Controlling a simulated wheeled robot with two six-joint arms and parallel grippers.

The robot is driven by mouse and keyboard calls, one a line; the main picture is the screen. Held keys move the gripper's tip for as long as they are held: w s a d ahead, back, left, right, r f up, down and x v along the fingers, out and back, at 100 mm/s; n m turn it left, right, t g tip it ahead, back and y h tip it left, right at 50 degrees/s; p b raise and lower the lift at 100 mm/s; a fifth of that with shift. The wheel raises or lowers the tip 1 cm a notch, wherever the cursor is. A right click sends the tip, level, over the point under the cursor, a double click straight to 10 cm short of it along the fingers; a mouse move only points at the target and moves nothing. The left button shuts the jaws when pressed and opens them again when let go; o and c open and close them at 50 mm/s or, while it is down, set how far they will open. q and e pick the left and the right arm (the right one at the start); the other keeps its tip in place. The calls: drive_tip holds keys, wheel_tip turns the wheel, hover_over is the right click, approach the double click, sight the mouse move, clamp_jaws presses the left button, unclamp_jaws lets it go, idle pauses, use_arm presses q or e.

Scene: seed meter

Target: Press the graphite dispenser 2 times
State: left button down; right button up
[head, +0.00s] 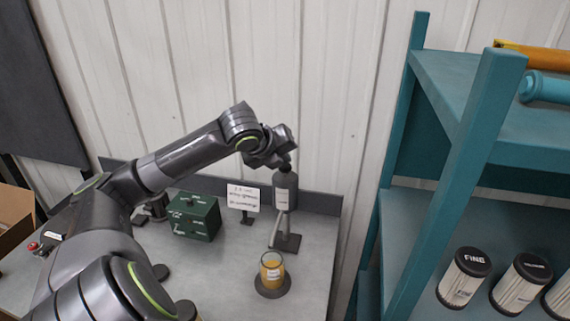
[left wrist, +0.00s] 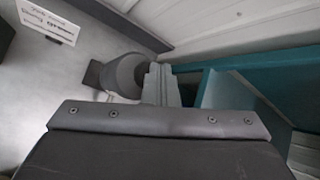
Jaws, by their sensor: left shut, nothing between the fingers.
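The graphite dispenser (head: 285,187) is a dark grey bottle-shaped body with a white label, held up on a stand with a dark square base (head: 288,243) near the back right of the bench. My left gripper (head: 286,165) is at the top of the dispenser, its fingers pointing down; I cannot tell whether they touch it. In the left wrist view the shut, empty fingers (left wrist: 160,84) are beside a round grey body (left wrist: 126,74), which appears to be the dispenser. My right gripper is not in view.
A glass with orange-yellow contents (head: 272,267) stands on a dark round base in front of the dispenser. A white sign (head: 243,197) and a green box (head: 195,217) are to the left. A teal shelf (head: 460,130) with several labelled filters stands at right.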

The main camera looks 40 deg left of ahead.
sight(283, 167)
use_arm(q)
drive_tip(key=shift+s+f, duration=0.1)
drive_tip(key=shift+f, duration=0.45)
drive_tip(key=shift+r, duration=0.1)
idle(0.4)
drive_tip(key=shift+r+p, duration=1.1)
drive_tip(key=shift+r, duration=0.15)
wheel_tip(283, 167, up, 5)
drive_tip(key=p, duration=0.5)
drive_tip(key=shift+r, duration=0.1)
idle(1.9)
